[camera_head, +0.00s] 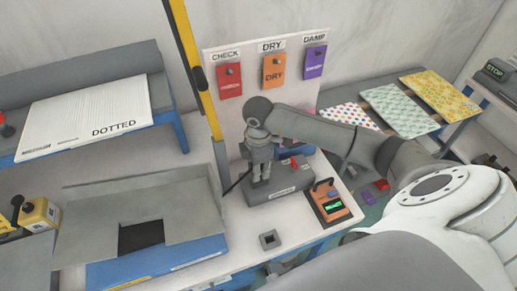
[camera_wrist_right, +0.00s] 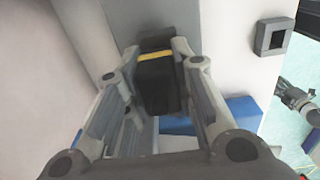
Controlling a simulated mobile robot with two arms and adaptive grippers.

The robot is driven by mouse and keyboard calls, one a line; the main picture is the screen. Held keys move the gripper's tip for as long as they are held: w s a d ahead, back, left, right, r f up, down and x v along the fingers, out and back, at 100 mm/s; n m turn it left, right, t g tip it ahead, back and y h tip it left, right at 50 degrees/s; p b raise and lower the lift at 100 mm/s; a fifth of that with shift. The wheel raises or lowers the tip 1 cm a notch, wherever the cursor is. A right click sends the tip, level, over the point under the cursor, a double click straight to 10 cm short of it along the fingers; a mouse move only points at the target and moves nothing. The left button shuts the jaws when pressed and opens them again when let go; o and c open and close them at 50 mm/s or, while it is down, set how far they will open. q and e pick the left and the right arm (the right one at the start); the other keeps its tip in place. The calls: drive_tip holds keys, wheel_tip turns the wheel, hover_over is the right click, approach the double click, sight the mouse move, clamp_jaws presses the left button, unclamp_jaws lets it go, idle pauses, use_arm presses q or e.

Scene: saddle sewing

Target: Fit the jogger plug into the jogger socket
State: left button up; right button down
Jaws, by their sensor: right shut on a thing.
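My right gripper (camera_head: 261,178) points down over a grey box (camera_head: 292,187) with small lettering, at the back of the white bench. In the right wrist view its fingers (camera_wrist_right: 155,52) are shut on a black block with a yellow band (camera_wrist_right: 158,88), which looks like the jogger plug. The fingers hide the plug in the head view. A dark square hollow frame (camera_head: 270,240) lies on the bench in front of the grey box; it also shows in the wrist view (camera_wrist_right: 272,37). I cannot tell which part is the jogger socket, or whether the plug touches it. My left gripper is not in view.
An orange device with a green screen (camera_head: 329,203) stands right of the grey box. A yellow post (camera_head: 194,65) and a board with red, orange and purple boxes (camera_head: 273,70) stand behind. A grey tray (camera_head: 195,195) is at left. Bare bench surrounds the square frame.

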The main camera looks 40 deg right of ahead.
drive_tip(key=shift+s+f+b, duration=0.1)
drive_tip(key=shift+f+b, duration=0.5)
drive_tip(key=shift+f, duration=0.3)
drive_tip(key=c, duration=1.1)
unclamp_jaws()
drive_tip(key=shift+c, duration=0.2)
drive_tip(key=shift+r, duration=0.1)
wheel_tip(320, 180, up, 12)
drive_tip(key=shift+f, duration=0.1)
